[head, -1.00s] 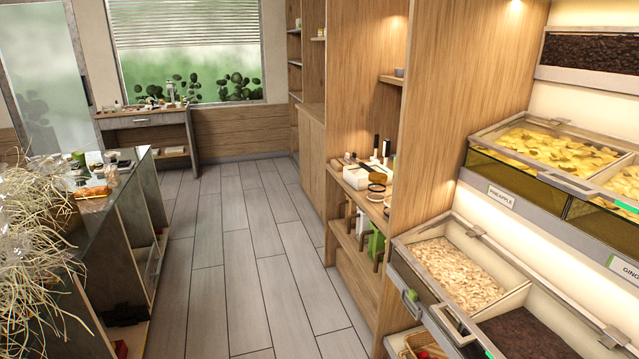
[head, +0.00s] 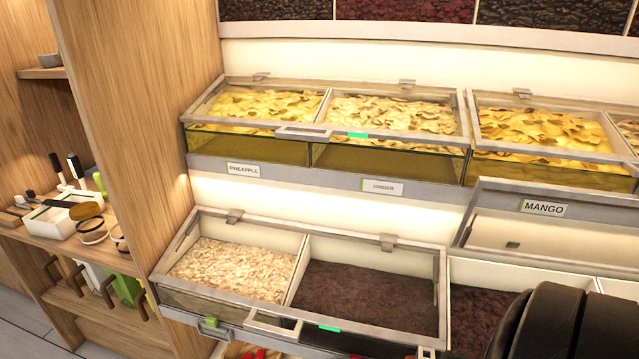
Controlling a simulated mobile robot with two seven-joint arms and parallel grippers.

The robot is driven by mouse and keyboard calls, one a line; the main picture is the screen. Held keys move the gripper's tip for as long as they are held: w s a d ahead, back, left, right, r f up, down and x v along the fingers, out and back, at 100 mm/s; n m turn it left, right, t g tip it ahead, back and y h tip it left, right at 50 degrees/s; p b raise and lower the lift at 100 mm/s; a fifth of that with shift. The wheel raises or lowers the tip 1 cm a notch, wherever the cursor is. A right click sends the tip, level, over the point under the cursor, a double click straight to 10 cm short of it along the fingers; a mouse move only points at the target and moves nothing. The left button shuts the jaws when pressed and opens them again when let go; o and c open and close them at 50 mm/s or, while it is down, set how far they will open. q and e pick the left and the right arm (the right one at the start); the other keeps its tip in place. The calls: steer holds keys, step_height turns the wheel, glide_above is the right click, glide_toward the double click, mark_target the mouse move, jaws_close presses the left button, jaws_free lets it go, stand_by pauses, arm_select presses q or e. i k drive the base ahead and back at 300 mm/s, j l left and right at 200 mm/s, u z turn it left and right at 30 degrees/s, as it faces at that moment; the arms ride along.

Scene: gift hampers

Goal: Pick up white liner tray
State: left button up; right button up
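A shallow white tray (head: 62,222) sits on the wooden side shelf at the left of the head view. Small items lie in or against it, and a dark stick-like item crosses its rim. I cannot tell whether it is the white liner tray of the task. Neither of my grippers is in view. A black rounded part of my own arm fills the bottom right corner and hides part of the bins there.
Clear-lidded bins of pineapple (head: 250,105), ginger (head: 395,115) and mango (head: 540,125) line the upper shelf. Lower bins hold pale flakes (head: 235,268) and dark pieces (head: 365,295). A tall wooden panel (head: 150,100) separates them from the side shelf. Some floor shows bottom left.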

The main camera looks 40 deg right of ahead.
mark_target(51, 221)
steer(key=z, duration=3.65)
steer(key=u, duration=3.65)
steer(key=z, duration=0.2)
steer(key=i+j+z, duration=0.25)
steer(key=z, duration=0.2)
steer(key=i+j+z, duration=0.25)
steer(key=z, duration=0.2)
steer(key=i+j+z, duration=0.15)
steer(key=j+z, duration=0.3)
